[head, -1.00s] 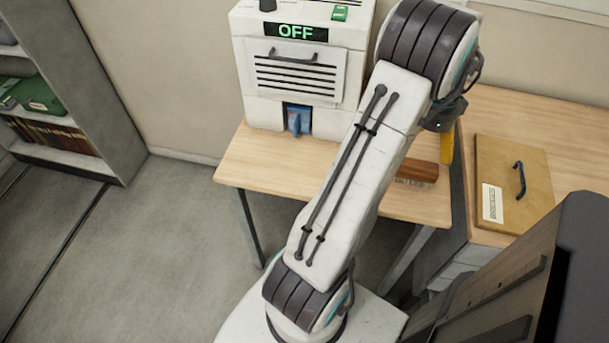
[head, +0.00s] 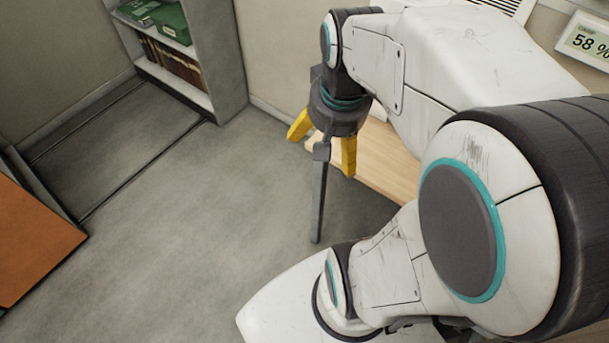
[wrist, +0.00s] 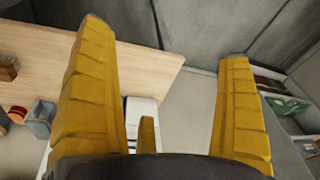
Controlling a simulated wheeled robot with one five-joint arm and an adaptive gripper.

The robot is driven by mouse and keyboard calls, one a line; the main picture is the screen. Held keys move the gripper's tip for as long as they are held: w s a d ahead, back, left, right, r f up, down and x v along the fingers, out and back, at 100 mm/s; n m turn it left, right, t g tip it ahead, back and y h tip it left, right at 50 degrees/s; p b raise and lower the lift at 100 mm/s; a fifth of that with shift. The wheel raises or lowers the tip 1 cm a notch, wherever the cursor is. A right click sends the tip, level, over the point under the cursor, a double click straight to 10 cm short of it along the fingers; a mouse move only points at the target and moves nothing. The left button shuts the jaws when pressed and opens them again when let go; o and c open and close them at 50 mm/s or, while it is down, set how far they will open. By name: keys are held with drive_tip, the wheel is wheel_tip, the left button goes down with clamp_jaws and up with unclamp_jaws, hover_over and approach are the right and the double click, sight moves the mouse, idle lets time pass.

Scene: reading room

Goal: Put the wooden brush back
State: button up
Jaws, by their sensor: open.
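My gripper (head: 322,142), with yellow fingers, is open and hangs beside the table's edge in the head view. In the wrist view its fingers (wrist: 165,65) are spread wide with nothing between them. What looks like the wooden brush (wrist: 8,68), a brown block with bristles, lies on the light wood table (wrist: 140,72) at the far left edge of the wrist view, partly cut off and well apart from my gripper. The brush is not visible in the head view, where my arm hides most of the table (head: 385,160).
A grey-blue item (wrist: 40,120) and a round red item (wrist: 17,113) are at the left of the wrist view. A grey shelf (head: 225,60) with green boxes (head: 172,22) stands at the back. The grey floor (head: 190,200) is clear.

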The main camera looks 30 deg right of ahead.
drive_tip(key=s+a+n, duration=0.4)
drive_tip(key=a+n, duration=0.3)
drive_tip(key=a, duration=0.1)
drive_tip(key=shift+s+f+t+y, duration=0.2)
drive_tip(key=shift+f+t+y, duration=0.2)
drive_tip(key=shift+f, duration=0.05)
drive_tip(key=shift+a+r, duration=0.1)
drive_tip(key=shift+r, duration=0.05)
wheel_tip(320, 180, up, 5)
drive_tip(key=p, duration=0.5)
drive_tip(key=shift+r, duration=0.15)
drive_tip(key=shift+s, duration=0.1)
